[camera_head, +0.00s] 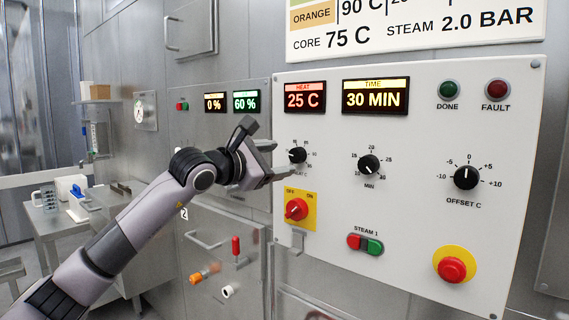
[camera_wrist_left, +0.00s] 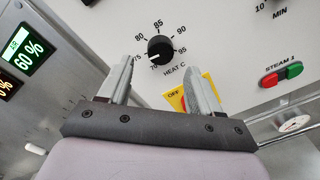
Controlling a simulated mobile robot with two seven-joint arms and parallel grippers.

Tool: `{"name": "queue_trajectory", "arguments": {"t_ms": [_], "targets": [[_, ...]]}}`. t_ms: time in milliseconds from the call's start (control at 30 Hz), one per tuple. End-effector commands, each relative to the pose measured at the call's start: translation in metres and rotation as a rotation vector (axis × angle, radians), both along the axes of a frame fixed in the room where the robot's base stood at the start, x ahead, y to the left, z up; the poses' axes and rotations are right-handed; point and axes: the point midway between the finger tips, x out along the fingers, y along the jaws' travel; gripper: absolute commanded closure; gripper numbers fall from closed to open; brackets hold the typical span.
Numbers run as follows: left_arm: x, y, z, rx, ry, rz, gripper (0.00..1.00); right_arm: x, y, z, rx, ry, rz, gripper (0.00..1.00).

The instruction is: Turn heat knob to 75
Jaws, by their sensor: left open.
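The black heat knob (camera_head: 298,155) is on the white control panel, below the red heat display (camera_head: 305,97), which reads 25 C. In the left wrist view the knob (camera_wrist_left: 160,50) shows a white pointer mark toward the lower left, near the 70 label. My left gripper (camera_head: 279,161) is open and empty in front of the panel, just left of the knob. In the wrist view its two fingers (camera_wrist_left: 160,74) point toward the knob, which appears between and beyond their tips. I cannot tell any contact. My right gripper is not in view.
A red rotary switch on a yellow plate (camera_head: 296,209) sits just below the heat knob. The MIN knob (camera_head: 369,166), offset knob (camera_head: 466,177), steam buttons (camera_head: 365,244) and a red mushroom button (camera_head: 452,269) are farther right. A side table (camera_head: 62,222) stands at left.

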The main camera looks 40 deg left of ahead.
Motion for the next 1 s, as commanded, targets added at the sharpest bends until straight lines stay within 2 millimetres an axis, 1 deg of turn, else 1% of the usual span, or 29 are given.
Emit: {"name": "queue_trajectory", "arguments": {"t_ms": [33, 100, 200, 300, 867, 967, 1000], "targets": [[-0.008, 0.001, -0.003, 0.004, 0.001, 0.001, 0.36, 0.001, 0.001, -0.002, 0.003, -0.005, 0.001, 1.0], [-0.016, 0.002, -0.002, 0.003, 0.0, 0.002, 0.36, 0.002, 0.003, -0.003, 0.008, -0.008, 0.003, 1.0], [-0.025, 0.003, -0.001, 0.001, 0.002, 0.001, 0.36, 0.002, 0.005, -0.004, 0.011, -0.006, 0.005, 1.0], [-0.03, 0.003, 0.0, 0.0, 0.003, 0.001, 0.36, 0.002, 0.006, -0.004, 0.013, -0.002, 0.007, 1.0], [-0.03, 0.002, 0.0, -0.002, 0.003, -0.001, 0.36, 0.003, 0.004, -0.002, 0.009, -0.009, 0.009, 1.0], [-0.027, -0.008, -0.009, -0.038, 0.022, -0.041, 0.36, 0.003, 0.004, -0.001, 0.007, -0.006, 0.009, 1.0], [-0.025, -0.018, -0.018, -0.072, 0.04, -0.075, 0.36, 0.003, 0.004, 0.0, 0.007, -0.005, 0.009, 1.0]]}}
